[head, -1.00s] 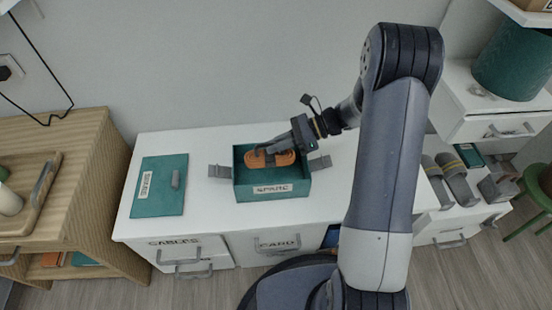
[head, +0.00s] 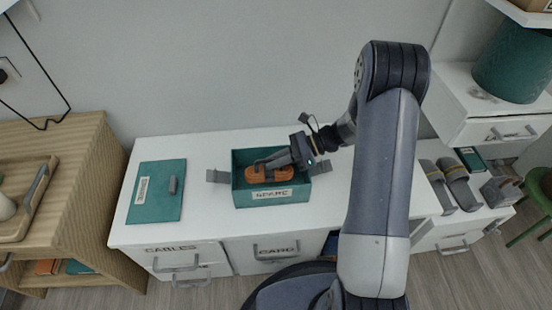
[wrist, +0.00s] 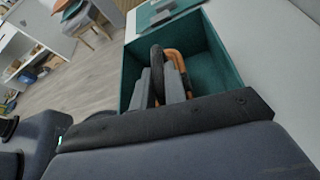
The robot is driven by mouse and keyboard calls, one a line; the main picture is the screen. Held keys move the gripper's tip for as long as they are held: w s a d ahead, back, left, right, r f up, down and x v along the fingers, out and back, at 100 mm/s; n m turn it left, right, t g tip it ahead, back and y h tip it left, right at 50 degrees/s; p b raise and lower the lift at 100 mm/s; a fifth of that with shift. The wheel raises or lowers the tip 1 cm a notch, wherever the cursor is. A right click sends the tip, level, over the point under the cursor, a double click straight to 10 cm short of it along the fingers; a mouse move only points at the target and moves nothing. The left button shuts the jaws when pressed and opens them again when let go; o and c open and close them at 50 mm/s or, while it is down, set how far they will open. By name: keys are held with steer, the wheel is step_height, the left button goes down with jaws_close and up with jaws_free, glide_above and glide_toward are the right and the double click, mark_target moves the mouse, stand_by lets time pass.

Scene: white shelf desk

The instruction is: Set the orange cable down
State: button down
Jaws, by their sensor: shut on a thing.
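The orange cable (head: 284,182) is a flat coiled bundle inside the teal open box (head: 271,200) labelled "SPARE" on the white desk. My gripper (head: 262,167) reaches into the box from the upper right and is shut on the cable. In the wrist view the fingers (wrist: 161,82) are around a dark band, and part of the orange cable (wrist: 178,60) shows beside them. The wrist hides most of the cable there. I cannot tell whether the cable touches the box floor.
A teal lid (head: 156,191) with a grey handle lies on the desk left of the box. Grey clasps (head: 217,176) stick out at the box's sides. A wooden cabinet (head: 75,165) stands at left. Several grey items (head: 458,182) lie at right.

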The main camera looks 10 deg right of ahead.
steer(key=c, duration=1.5)
jaws_free()
steer(key=shift+o, duration=0.2)
steer(key=shift+r, duration=0.2)
steer(key=p+v, duration=0.3)
steer(key=v, duration=0.9)
steer(key=shift+r+p, duration=0.4)
steer(key=shift+r, duration=0.05)
